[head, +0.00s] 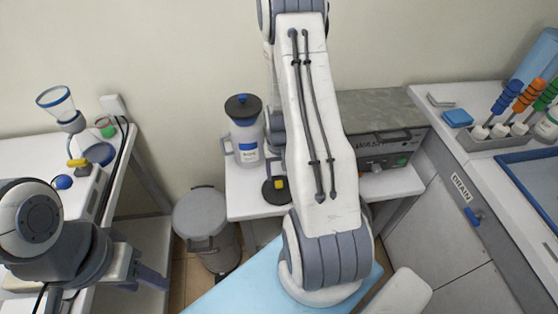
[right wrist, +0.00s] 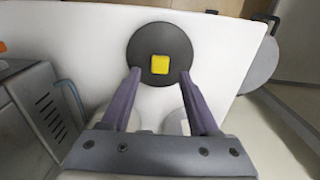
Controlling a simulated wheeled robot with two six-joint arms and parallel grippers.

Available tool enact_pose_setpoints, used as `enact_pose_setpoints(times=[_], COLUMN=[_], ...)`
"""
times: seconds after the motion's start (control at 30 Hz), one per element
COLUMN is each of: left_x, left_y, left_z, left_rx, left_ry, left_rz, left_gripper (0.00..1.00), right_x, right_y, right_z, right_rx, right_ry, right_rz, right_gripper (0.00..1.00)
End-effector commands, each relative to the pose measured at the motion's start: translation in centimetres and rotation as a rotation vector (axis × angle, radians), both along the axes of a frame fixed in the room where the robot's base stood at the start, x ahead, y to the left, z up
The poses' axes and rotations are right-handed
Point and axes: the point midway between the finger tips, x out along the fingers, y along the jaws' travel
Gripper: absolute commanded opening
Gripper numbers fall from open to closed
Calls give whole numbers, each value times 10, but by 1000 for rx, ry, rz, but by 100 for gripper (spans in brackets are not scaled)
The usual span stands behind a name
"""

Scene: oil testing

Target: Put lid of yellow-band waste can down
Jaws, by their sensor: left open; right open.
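A black round lid with a yellow square knob lies flat on the white side table; its dark disc (head: 270,193) shows left of my right arm in the head view. In the right wrist view the lid (right wrist: 145,66) is between and just beyond the fingertips of my right gripper (right wrist: 160,77). The right gripper is open, with nothing between its fingers. In the head view my right arm hides that gripper. My left gripper (head: 150,279) is open at the lower left. A yellow-banded can is not identifiable; pale round shapes (right wrist: 175,123) show partly behind the right gripper.
A grey lidded bin (head: 203,212) stands on the floor.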

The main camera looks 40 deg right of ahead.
Motion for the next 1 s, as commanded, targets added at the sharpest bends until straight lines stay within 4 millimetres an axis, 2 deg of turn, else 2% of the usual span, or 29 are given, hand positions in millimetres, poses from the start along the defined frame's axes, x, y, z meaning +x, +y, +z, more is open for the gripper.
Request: enact_pose_setpoints(times=[0.1,0.3,0.47,0.67,0.73,0.77,0.87,0.97,1.0], left_x=[0,0,0,0,0,0,0,0,0], left_y=[0,0,0,0,0,0,0,0,0], left_z=[-2,-3,-3,-3,-3,-3,-3,-3,-3], left_rx=[0,0,0,0,0,0,0,0,0], left_ry=[0,0,0,0,0,0,0,0,0], left_rz=[0,0,0,0,0,0,0,0,0], left_gripper=[50,50,50,50,50,50,50,50,50], right_x=[1,1,0,0,2,4,13,13,8], right_y=[-1,0,0,1,7,14,52,112,139], right_z=[27,62,75,79,83,86,107,138,151], right_rx=[-4,-2,-1,1,0,-1,-1,3,5], right_ry=[-6,-3,-1,1,-1,-3,-13,-27,-33], right_rz=[0,0,0,2,21,39,143,310,386], right_gripper=[61,61,61,61,61,61,61,61,61])
